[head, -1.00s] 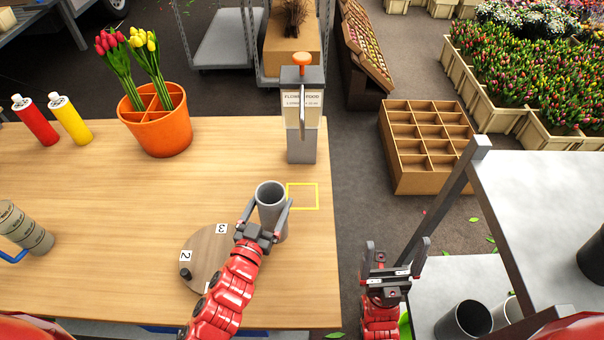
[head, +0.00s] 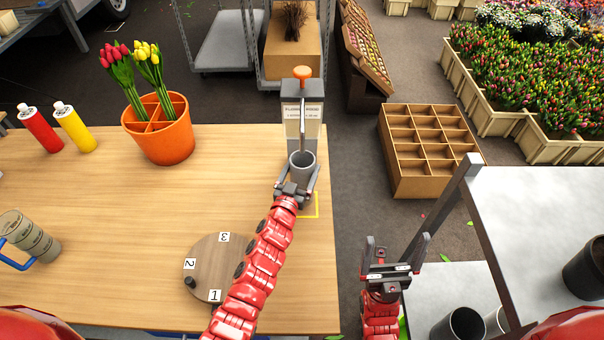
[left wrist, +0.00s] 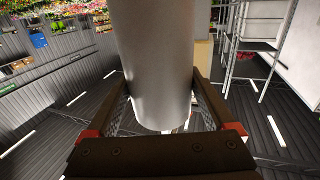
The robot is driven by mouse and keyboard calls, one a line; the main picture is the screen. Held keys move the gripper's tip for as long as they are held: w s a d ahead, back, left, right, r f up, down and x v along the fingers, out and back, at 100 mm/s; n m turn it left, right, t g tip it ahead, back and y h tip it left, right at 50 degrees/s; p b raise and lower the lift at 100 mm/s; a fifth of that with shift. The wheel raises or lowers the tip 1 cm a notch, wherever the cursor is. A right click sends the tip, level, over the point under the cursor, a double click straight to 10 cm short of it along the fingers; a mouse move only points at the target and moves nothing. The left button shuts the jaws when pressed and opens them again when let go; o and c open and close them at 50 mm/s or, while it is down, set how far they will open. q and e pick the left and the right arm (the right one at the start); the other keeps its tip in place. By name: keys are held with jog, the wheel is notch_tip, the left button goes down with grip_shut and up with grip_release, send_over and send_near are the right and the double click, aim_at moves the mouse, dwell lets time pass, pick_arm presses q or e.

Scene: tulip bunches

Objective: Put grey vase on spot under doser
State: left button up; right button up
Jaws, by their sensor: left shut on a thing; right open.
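The grey vase (head: 302,165) is upright in my left gripper (head: 297,188), in front of the doser (head: 303,125) with its orange knob. My left gripper is shut on the vase; in the left wrist view the vase (left wrist: 155,65) stands between the two fingers. The yellow-outlined spot (head: 317,205) lies on the table just below the doser, partly hidden by the gripper and vase. I cannot tell whether the vase's base touches the table. My right gripper (head: 394,255) is open and empty, right of the table.
A round wooden disc (head: 215,262) with numbers lies left of my left arm. A metal stand (head: 540,215) is on the right.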

aim_at(299, 184)
pick_arm(q)
notch_tip(299, 184, down, 3)
jog(key=shift+w+a+r, duration=0.1)
jog(key=shift+r, duration=0.1)
jog(key=shift+f, duration=0.4)
jog(key=shift+f, duration=0.2)
jog(key=o, duration=1.2)
jog(key=shift+r, duration=0.1)
